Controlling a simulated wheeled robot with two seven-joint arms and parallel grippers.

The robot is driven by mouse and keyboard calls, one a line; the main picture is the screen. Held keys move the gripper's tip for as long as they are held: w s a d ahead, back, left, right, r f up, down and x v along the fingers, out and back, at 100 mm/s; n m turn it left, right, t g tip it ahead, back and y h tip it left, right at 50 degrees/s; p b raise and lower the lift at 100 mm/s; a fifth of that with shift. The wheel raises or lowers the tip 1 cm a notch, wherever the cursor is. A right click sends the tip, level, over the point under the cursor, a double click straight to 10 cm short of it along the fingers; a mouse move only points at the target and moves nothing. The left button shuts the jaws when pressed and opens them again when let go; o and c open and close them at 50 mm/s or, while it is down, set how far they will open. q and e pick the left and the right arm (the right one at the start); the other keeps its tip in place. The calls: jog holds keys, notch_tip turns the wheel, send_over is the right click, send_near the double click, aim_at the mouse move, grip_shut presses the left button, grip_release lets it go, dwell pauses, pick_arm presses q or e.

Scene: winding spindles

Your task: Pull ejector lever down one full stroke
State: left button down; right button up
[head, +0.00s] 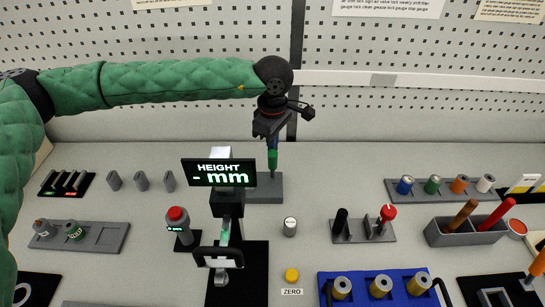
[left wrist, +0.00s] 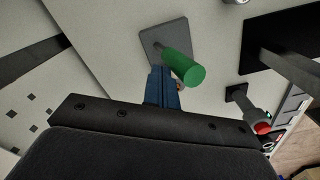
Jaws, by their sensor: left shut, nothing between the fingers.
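A green handle (head: 272,161) stands upright on a grey base plate (head: 265,190) behind the height display. In the left wrist view the green handle (left wrist: 183,68) rises from the grey plate (left wrist: 152,40). My left gripper (head: 271,137) points down just above and beside the handle. Its blue fingers (left wrist: 164,88) are shut with nothing between them, close beside the handle; whether they touch it I cannot tell. No label marks the ejector lever. A red-knobbed lever (head: 387,213) and a black one stand on a grey plate to the right. My right gripper is out of view.
The height gauge with its display (head: 218,173) stands in front of the green handle. A grey bin (head: 450,238) holds two rods. Bare table lies right of the handle.

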pick_arm(q)
jog(key=shift+s+b, duration=0.3)
jog(key=shift+s, duration=0.2)
jog(key=shift+s+f, duration=0.1)
